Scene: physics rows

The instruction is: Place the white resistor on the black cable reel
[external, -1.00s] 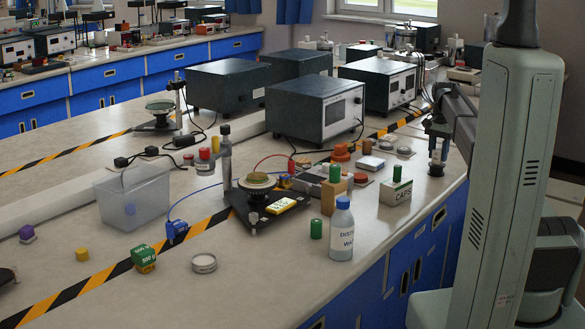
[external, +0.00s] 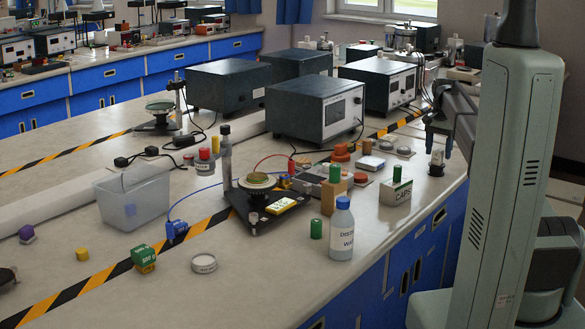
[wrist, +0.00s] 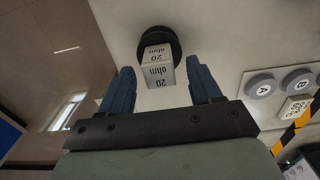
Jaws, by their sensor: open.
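The white resistor (wrist: 157,68), a block marked "20 ohm", sits on the round black cable reel (wrist: 158,36) in the wrist view. In the external view the white resistor (external: 437,157) stands upright near the right end of the bench, with the dark reel (external: 436,170) under it. My gripper (external: 439,136) is just above it there. In the wrist view its two blue fingers are apart on either side of the resistor, with gaps on both sides. The gripper is open and empty. Much of the reel is hidden under the resistor.
The grey discs marked A and B (wrist: 262,86) and a small white block (wrist: 295,108) lie to the right in the wrist view. A CAPS box (external: 396,192) and a water bottle (external: 342,229) stand nearer the bench front. The bench edge is close.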

